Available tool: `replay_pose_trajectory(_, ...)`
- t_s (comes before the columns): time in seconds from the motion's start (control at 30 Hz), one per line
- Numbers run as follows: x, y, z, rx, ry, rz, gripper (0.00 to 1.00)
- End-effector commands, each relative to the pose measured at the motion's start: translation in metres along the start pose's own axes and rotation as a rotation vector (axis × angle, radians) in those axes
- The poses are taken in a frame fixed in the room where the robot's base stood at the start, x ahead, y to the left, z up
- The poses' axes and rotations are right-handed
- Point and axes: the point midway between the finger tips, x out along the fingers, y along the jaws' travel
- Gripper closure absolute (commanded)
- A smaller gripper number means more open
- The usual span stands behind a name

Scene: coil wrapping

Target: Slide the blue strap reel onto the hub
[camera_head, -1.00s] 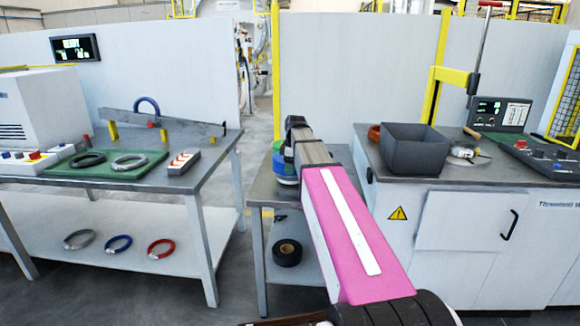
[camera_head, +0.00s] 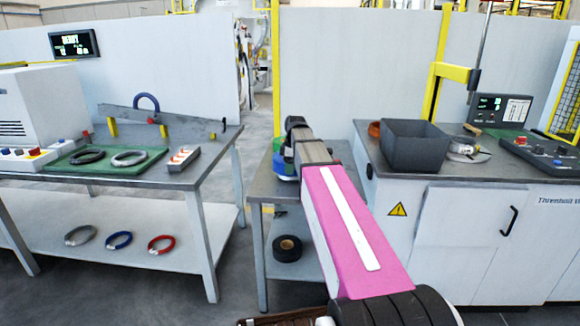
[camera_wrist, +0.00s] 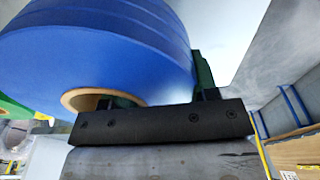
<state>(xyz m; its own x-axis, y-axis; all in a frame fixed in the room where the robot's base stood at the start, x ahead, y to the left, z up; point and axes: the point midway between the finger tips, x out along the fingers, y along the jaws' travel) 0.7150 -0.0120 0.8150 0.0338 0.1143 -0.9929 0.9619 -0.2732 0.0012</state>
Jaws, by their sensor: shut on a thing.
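The blue strap reel (camera_wrist: 105,45) fills the upper left of the wrist view, with a tan-lined round hole (camera_wrist: 92,98) low on its near side. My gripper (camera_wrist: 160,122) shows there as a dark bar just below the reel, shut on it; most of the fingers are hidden. In the head view my gripper (camera_head: 296,128) is over the small middle table. A bit of the blue reel (camera_head: 286,178) shows left of my arm, with green just above it. I cannot pick out the hub in either view.
The small grey table (camera_head: 262,185) has a black roll (camera_head: 287,248) on its lower shelf. A long bench (camera_head: 190,180) with coils stands left, beyond a floor gap. A white cabinet (camera_head: 465,235) carrying a dark grey bin (camera_head: 414,150) and a control panel stands close on the right.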

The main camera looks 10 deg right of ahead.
Motion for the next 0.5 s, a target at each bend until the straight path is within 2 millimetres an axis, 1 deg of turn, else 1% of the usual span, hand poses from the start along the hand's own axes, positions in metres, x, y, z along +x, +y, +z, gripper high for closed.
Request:
replay_pose_trajectory(0.03, 0.0000, 0.0002, -0.0001, 0.000, 0.000, 0.001, 0.36)
replay_pose_trajectory(0.1, -0.0001, 0.0004, 0.0000, 0.000, 0.000, 0.001, 0.16)
replay_pose_trajectory(0.5, -0.0001, 0.0044, -0.0002, 0.001, -0.001, 0.007, 0.16)
